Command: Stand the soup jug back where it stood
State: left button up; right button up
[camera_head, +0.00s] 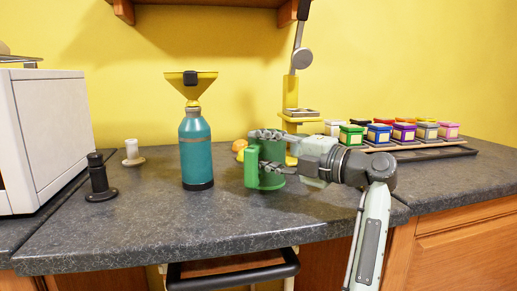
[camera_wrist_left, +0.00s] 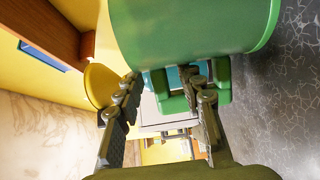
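The soup jug is the green jug (camera_head: 270,180), upright on the dark counter in the middle of the head view, with its handle (camera_head: 250,168) toward the left. In the left wrist view the jug's green body (camera_wrist_left: 190,28) fills the top, with part of the handle beyond the lower finger. My left gripper (camera_head: 270,151) is at the jug's near side, one finger above the other. Its fingers (camera_wrist_left: 163,105) are spread, with background visible between them. They partly cover the jug; I cannot tell whether they touch it. My right gripper is out of view.
A teal bottle (camera_head: 196,155) with a yellow funnel stands left of the jug. A yellow stand (camera_head: 291,95) is behind it. Several coloured pots on a rack (camera_head: 420,146) are at the right. A white appliance (camera_head: 50,135) and black holder (camera_head: 99,180) stand left. The front counter is clear.

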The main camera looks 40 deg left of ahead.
pick_arm(q)
jog(key=shift+d+p, duration=0.45)
jog(key=shift+d, duration=2.95)
jog(key=d, duration=1.2)
jog(key=shift+s, duration=0.1)
